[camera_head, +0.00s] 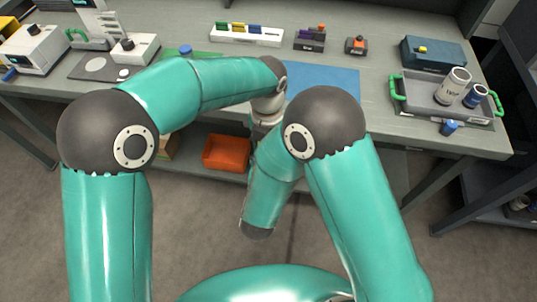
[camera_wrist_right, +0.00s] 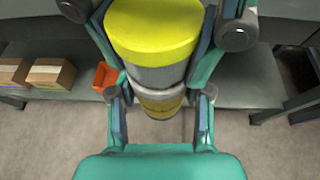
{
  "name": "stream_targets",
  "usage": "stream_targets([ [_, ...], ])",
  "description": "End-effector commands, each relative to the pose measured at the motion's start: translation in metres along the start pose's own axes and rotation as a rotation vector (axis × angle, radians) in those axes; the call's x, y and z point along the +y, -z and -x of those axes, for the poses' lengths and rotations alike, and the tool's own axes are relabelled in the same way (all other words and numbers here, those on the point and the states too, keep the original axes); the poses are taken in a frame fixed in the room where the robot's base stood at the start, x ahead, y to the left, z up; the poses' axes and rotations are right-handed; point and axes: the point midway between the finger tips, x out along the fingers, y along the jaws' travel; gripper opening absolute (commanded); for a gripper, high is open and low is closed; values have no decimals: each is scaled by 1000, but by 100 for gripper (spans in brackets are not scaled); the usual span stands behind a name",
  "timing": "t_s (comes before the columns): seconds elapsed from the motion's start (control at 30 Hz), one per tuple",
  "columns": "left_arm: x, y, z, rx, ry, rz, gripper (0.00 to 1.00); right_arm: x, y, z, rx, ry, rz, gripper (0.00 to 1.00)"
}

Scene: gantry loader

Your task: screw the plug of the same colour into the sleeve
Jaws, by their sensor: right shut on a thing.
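The bench carries a white rack with coloured pieces (camera_head: 246,35), a blue mat (camera_head: 322,83), a blue box (camera_head: 433,52) and a grey tray with green handles (camera_head: 412,92) holding containers. An orange bin (camera_head: 226,152) is on the lower shelf. Floor in front is clear.

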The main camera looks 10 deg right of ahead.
Motion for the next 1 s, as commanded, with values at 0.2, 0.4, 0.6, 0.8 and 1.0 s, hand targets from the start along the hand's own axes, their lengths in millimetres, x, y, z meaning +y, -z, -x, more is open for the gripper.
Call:
stream_targets([
  [0.2,0,1,0,3,0,1,70,0,-1,0,-3,1,-2,0],
  [0.4,0,0,0,2,0,2,70,0,-1,0,-3,0,-2,0],
  [0.6,0,0,7,-1,0,3,70,0,-1,0,-3,0,-2,0],
  [0.8,-1,0,32,-2,1,2,70,0,-1,0,-3,0,-2,0],
  [1.0,0,0,45,1,1,3,70,0,-1,0,-3,0,-2,0],
])
